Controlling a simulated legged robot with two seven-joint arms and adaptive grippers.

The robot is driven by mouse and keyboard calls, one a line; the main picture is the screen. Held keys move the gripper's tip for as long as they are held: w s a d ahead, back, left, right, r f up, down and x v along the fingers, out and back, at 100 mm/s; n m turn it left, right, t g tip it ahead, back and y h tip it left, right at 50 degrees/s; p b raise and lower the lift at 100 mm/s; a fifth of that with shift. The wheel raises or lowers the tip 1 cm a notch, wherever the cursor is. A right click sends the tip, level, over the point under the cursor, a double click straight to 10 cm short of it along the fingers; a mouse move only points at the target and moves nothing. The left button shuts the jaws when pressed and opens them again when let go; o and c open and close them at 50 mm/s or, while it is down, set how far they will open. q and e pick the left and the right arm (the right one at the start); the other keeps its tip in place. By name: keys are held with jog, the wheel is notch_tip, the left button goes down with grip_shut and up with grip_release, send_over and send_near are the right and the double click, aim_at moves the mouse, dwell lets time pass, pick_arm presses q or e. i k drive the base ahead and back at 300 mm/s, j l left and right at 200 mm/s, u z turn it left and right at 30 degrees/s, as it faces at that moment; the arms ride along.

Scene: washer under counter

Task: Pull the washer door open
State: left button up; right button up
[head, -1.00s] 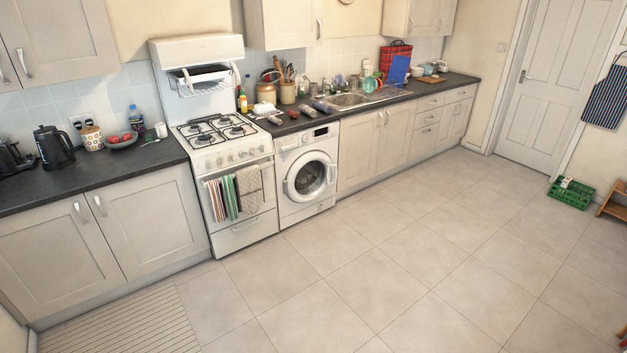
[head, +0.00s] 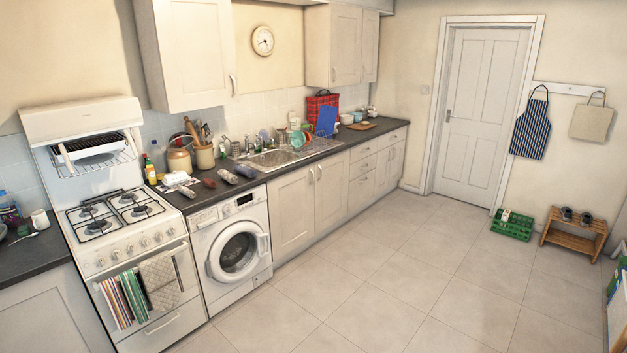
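The white washer (head: 232,251) stands under the dark counter, between the cooker and the cream cupboards. Its round washer door (head: 238,252) faces the open floor and looks shut, with a light rim around dark glass. A pale grip shows at the door's right edge. The control panel with a dial is above the door. Neither of my grippers is in the head view, and nothing touches the washer.
A white gas cooker (head: 122,225) with towels on its front rail stands left of the washer. The tiled floor (head: 370,290) in front is clear. A green crate (head: 512,225) and a wooden shoe rack (head: 573,235) stand at the far right.

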aim_at(214, 265)
jog(key=i+z, duration=0.3)
jog(key=i, duration=1.9)
